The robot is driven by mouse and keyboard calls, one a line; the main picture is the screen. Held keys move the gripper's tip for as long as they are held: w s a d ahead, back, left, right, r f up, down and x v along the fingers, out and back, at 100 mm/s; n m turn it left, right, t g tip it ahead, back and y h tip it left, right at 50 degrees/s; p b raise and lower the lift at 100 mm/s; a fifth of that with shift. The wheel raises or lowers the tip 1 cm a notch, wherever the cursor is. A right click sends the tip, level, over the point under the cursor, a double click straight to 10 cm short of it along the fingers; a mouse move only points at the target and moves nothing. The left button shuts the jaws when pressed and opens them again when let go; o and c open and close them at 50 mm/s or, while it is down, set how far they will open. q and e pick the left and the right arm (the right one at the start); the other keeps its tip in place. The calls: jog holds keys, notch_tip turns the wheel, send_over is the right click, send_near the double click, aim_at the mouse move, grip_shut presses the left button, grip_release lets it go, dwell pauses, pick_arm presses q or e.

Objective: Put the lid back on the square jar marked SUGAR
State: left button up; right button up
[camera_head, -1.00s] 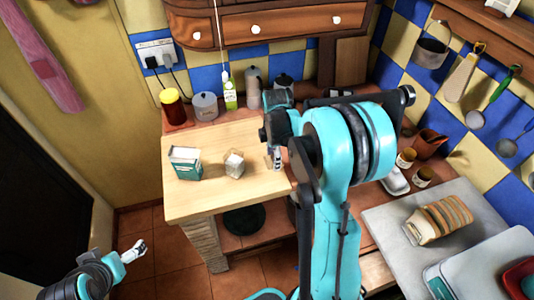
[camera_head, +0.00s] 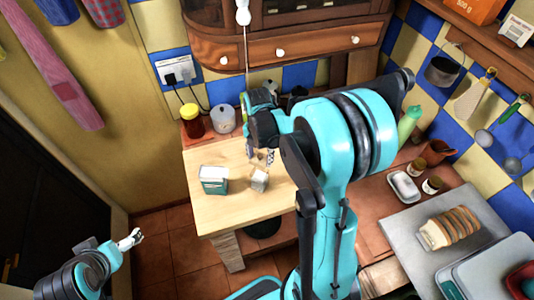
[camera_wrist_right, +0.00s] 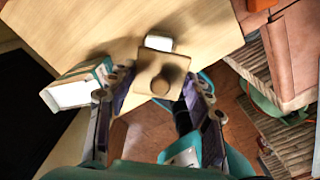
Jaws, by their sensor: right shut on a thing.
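A small pale square jar (camera_head: 259,181) stands on the wooden worktop; no marking on it is readable from here. My right gripper (camera_head: 263,157) is just above and behind it in the head view. In the right wrist view, my right gripper (camera_wrist_right: 160,85) is shut on a brown square lid (camera_wrist_right: 146,80) with a round knob. A pale block, apparently the jar (camera_wrist_right: 159,43), shows partly past the lid's edge; the lid looks apart from it. My left gripper (camera_head: 130,239) is low at the left, away from the worktop; its jaws are too small to read.
A teal-and-white box (camera_head: 213,180) stands close left of the jar, and also shows beside a finger in the wrist view (camera_wrist_right: 75,90). A red jar with a yellow lid (camera_head: 191,120) and a grey canister (camera_head: 223,119) stand behind. The worktop's front (camera_head: 230,215) is clear.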

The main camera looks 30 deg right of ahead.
jog(key=shift+w+a, duration=0.2)
jog(key=shift+f, duration=0.1)
jog(key=shift+s+f+b, duration=0.1)
jog(key=shift+f+b, duration=0.7)
jog(key=shift+f, duration=0.1)
jog(key=shift+f+b, duration=1.8)
jog(key=shift+f, duration=0.45)
jog(key=shift+f+b, duration=0.35)
jog(key=shift+b, duration=0.3)
